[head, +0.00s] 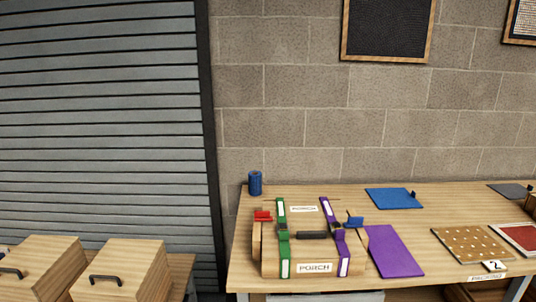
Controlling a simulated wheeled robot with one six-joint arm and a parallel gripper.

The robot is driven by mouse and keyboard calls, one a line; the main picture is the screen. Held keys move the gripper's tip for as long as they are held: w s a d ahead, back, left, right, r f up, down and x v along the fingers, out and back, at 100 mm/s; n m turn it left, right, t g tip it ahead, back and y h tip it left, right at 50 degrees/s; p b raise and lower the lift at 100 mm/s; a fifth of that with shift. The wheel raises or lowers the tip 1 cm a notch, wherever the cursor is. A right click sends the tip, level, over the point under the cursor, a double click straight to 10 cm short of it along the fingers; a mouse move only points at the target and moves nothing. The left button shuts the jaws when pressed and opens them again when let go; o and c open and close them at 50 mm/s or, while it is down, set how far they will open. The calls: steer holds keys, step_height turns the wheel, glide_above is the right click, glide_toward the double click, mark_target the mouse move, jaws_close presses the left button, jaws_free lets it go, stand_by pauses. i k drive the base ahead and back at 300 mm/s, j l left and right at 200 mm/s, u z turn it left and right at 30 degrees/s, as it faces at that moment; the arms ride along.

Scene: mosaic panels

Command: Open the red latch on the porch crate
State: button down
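The porch crate (268,266) is a light wooden box on the table, with "PORCH" labels on its top and front. The red latch (262,216) is a small red piece at the crate's upper left side; it is too small to tell whether it is shut. A blue latch (355,222) sits on the right side. A green strap (284,255) and a purple strap (342,250) run over the crate, with a dark handle (312,235) between them. My gripper is not in view.
A blue cylinder (255,183) stands behind the crate. A purple mat (394,250) lies right beside it, with a blue panel (393,198) farther back. A dotted board (472,245) and red panel (520,238) lie at right. Wooden boxes (120,268) with handles stand lower left.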

mark_target(259, 216)
steer(key=i+j, duration=0.15)
steer(key=i, duration=0.5)
steer(key=i+j, duration=0.15)
steer(key=i, duration=0.5)
